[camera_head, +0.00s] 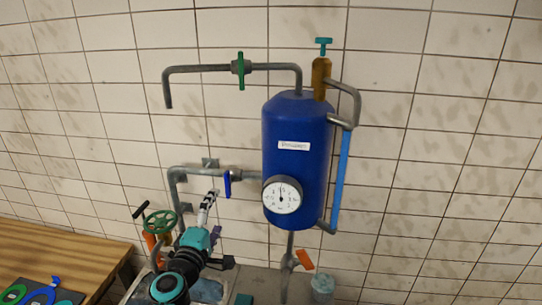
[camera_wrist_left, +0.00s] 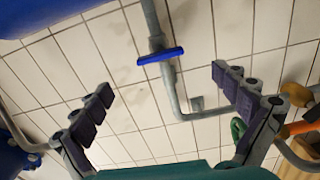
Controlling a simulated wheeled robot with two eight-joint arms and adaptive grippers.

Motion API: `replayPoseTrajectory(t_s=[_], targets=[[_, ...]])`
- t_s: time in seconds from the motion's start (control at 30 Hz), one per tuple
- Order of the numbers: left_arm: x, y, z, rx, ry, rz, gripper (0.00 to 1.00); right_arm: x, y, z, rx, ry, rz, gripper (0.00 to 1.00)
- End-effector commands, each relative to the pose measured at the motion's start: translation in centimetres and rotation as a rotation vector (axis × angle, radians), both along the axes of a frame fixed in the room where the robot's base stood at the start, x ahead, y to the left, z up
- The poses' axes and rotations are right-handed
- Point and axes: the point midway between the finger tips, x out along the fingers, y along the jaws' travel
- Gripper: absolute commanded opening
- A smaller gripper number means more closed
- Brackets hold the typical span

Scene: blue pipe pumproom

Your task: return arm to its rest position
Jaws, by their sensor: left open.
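My left arm (camera_head: 190,268), teal and black, comes up from the bottom of the head view. Its left gripper (camera_head: 222,229) is spread in front of the wall, below the blue valve handle (camera_head: 227,183). In the left wrist view both fingers with purple pads stand wide apart, and the gripper (camera_wrist_left: 162,79) is open with nothing between the pads. The blue handle (camera_wrist_left: 160,55) shows beyond the fingertips on its grey pipe and looks apart from them. My right gripper is in neither view.
A blue tank (camera_head: 295,150) with a round gauge (camera_head: 282,195) stands right of the gripper. A green handwheel (camera_head: 160,222) and orange valve parts are close on the left. A wooden bench (camera_head: 60,250) is at the lower left. An orange handle (camera_head: 305,259) and bucket (camera_head: 322,287) are low right.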

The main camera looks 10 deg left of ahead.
Motion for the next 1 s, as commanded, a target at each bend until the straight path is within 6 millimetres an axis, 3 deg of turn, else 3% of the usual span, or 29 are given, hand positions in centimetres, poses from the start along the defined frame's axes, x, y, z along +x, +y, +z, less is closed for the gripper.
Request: replayPoseTrajectory(t_s=[0.17, 0.33, 0.47, 0.6, 0.7, 0.8, 1.0], targets=[[-2.1, -5.1, -4.3, 0.239, 0.071, -0.156, 0.98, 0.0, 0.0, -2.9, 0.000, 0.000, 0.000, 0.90], [-7.4, -10.8, -13.6, 0.656, 0.246, -0.413, 0.98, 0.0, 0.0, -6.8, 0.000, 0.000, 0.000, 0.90], [-12.5, -11.3, -21.3, 0.963, 0.422, -0.572, 0.98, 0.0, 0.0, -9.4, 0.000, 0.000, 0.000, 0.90], [-17.0, -9.2, -26.8, 1.214, 0.597, -0.668, 0.98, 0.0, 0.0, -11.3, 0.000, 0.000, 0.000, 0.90], [-19.0, -7.5, -28.7, 1.324, 0.685, -0.698, 0.98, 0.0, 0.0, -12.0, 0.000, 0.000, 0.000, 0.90], [-20.0, -6.6, -29.5, 1.380, 0.731, -0.709, 0.98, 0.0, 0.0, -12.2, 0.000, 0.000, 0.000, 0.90], [-20.1, -6.4, -29.5, 1.388, 0.738, -0.710, 0.98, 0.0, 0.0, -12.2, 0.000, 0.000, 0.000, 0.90]])
